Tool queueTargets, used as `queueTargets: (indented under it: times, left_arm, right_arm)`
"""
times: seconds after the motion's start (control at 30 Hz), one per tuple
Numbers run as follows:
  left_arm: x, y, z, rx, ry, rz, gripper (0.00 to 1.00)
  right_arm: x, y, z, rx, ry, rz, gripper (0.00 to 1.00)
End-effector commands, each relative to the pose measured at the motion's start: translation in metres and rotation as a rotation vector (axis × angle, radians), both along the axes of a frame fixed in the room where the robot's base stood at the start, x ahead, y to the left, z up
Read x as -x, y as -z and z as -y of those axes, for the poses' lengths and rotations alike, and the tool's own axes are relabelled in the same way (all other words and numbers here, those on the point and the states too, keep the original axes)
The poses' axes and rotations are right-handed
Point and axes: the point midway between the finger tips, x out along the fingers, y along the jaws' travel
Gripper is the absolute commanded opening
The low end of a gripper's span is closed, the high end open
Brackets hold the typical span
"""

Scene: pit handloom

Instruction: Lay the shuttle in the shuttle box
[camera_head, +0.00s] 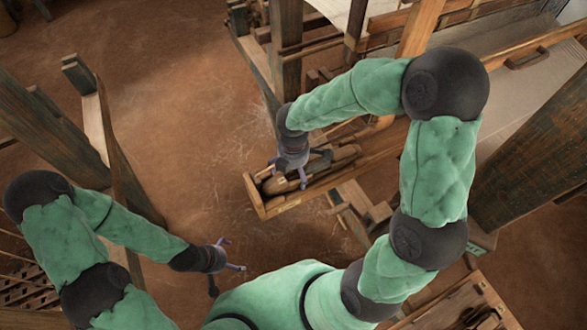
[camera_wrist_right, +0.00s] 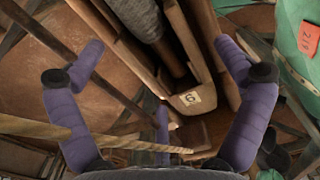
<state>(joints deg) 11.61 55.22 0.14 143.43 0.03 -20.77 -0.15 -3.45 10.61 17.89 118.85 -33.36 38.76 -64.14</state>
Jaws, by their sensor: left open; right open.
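The shuttle box (camera_head: 258,200) is a long, narrow wooden trough in the middle of the head view. A brown, rounded, elongated body that looks like the shuttle (camera_head: 346,153) lies along it, partly hidden by my right gripper. My right gripper (camera_head: 291,184) is over the near left part of the box with its fingers spread. Nothing visibly touches the fingers there. My left gripper (camera_head: 232,268) is open and empty, low and left of the box.
The loom's wooden frame (camera_head: 287,60) stands behind the box, with pale cloth (camera_head: 530,88) at the right. Dark timber posts (camera_head: 50,120) stand at the left. A tan, tapering rod (camera_wrist_right: 60,132) crosses the wrist view. Bare earth floor (camera_head: 180,110) lies left of the box.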

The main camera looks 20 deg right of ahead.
Motion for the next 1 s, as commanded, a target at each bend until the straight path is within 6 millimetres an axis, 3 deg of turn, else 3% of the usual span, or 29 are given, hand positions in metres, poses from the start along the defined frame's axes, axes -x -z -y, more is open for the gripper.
queueTargets:
  times: [0.27,1.0]
  left_arm:
    - [0.0,-0.005,0.0,0.0,0.0,0.0,0.99]
    - [0.0,-0.05,0.0,0.0,0.0,0.0,0.99]
  right_arm:
    - [0.0,-0.005,0.0,0.0,0.0,-0.001,1.0]
    - [0.0,-0.056,0.0,0.0,-0.001,0.0,1.0]
